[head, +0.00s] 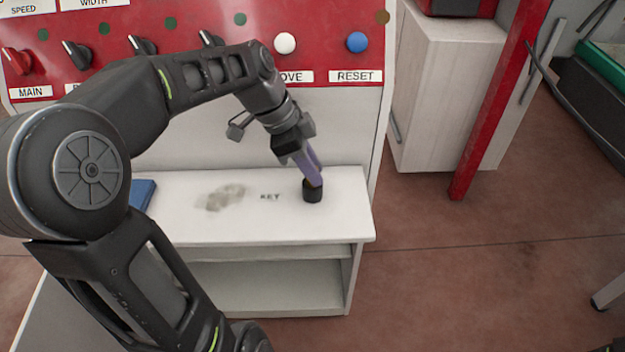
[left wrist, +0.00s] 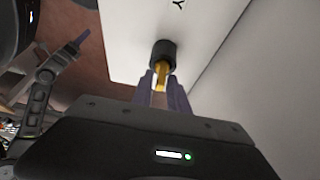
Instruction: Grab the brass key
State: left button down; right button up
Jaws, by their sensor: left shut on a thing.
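The brass key (left wrist: 162,69) shows in the left wrist view, upright in a short black round holder (left wrist: 163,50). In the head view the holder (head: 313,191) stands on the white shelf (head: 250,222), right of the printed word KEY. My left gripper (head: 316,180) points down at the holder, its purple fingers just above it. In the left wrist view the left gripper (left wrist: 163,88) is shut on the key's upper end. The key's lower end is hidden in the holder. In the head view the fingers mostly hide the key.
A red panel (head: 240,70) with dark knobs, a white button (head: 285,43) and a blue RESET button (head: 357,42) rises behind the shelf. A blue object (head: 143,194) lies at the shelf's left. A red post (head: 492,110) and white cabinet (head: 440,90) stand right. Floor between is clear.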

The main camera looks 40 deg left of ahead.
pick_arm(q)
notch_tip(320, 180, up, 10)
jog(key=shift+b, duration=0.55)
dwell(0.6)
